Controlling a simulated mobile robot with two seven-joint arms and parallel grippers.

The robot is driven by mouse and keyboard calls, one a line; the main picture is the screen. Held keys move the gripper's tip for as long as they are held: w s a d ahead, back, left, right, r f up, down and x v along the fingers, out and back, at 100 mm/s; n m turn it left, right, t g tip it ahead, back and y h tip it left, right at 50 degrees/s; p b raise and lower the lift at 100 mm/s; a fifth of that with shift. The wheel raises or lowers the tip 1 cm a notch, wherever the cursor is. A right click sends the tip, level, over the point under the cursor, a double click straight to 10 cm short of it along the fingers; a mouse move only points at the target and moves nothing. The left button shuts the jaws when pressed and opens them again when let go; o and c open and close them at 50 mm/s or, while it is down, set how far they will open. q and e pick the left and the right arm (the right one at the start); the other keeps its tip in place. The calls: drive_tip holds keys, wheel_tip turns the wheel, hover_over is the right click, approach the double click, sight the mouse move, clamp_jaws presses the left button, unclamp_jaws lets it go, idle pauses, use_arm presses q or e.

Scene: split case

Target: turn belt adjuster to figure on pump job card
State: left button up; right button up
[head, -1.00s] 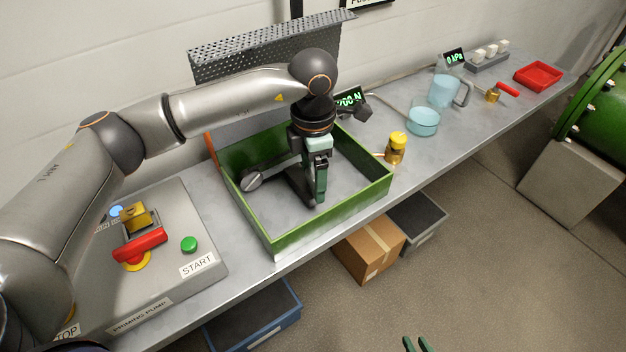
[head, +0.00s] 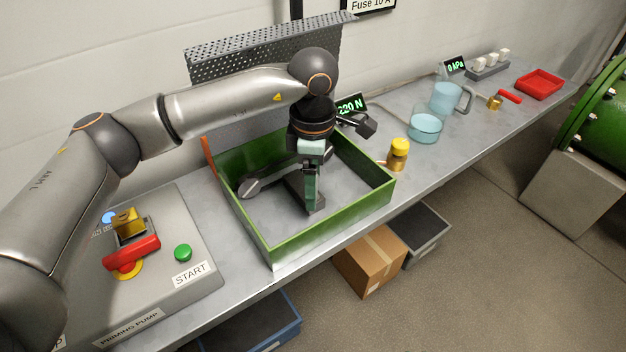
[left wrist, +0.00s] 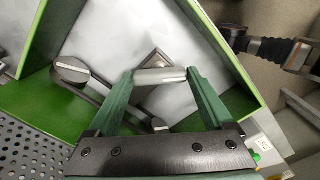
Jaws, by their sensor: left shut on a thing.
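My left gripper (head: 314,205) reaches down into the green open case (head: 330,234). In the left wrist view, its green fingers (left wrist: 160,76) are shut on a light grey bar, the belt adjuster's grip as far as I can tell (left wrist: 158,77). The fingers hide most of it in the head view. A dark belt linkage with a round pulley end (head: 249,187) lies in the case, left of the gripper; it also shows in the left wrist view (left wrist: 72,70). A display (head: 351,105) behind the case reads 220 N, partly covered by my wrist. I cannot make out a pump job card. My right gripper is out of view.
A priming pump panel with a green START button (head: 183,252) and red handle (head: 132,253) stands left. A beaker (head: 425,128), a jug (head: 446,97) and a red tray (head: 539,85) stand farther right.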

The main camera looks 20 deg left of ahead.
use_arm(q)
drive_tip(key=o, duration=1.1)
drive_tip(key=shift+o, duration=0.2)
